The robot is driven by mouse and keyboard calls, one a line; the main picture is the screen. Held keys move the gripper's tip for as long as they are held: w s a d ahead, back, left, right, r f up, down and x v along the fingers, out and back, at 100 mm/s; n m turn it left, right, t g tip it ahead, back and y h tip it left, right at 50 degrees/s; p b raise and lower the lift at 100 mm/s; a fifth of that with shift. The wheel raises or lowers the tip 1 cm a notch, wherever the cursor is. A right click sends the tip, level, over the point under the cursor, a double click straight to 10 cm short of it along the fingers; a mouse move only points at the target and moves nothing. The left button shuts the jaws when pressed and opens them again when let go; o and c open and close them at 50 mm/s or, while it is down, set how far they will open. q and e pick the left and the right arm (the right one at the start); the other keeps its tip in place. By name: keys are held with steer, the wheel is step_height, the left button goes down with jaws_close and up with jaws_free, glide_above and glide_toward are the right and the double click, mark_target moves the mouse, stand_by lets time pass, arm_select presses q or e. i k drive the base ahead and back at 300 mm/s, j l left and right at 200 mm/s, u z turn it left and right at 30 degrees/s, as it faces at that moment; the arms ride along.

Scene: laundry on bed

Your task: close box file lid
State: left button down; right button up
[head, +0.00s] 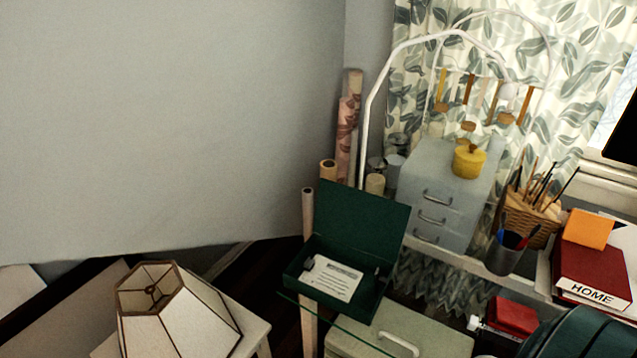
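A dark green box file (366,301) stands open at the centre of the head view. Its lid (361,222) is raised and tilted back behind the tray part. A white printed sheet or label (332,278) lies inside, with a small dark clip-like part beside it. The box file sits close to a glass edge (335,325). Neither of my grippers is in view, so nothing is seen touching the box file.
A grey drawer unit (437,204) with a yellow pot (469,160) stands behind right. Rolled tubes (347,140) lean behind the lid. A lampshade (177,310) is at lower left. A pale green case (430,335) lies below. A red book (592,268) is at right.

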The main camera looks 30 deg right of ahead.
mark_target(368, 223)
steer(key=z, duration=1.15)
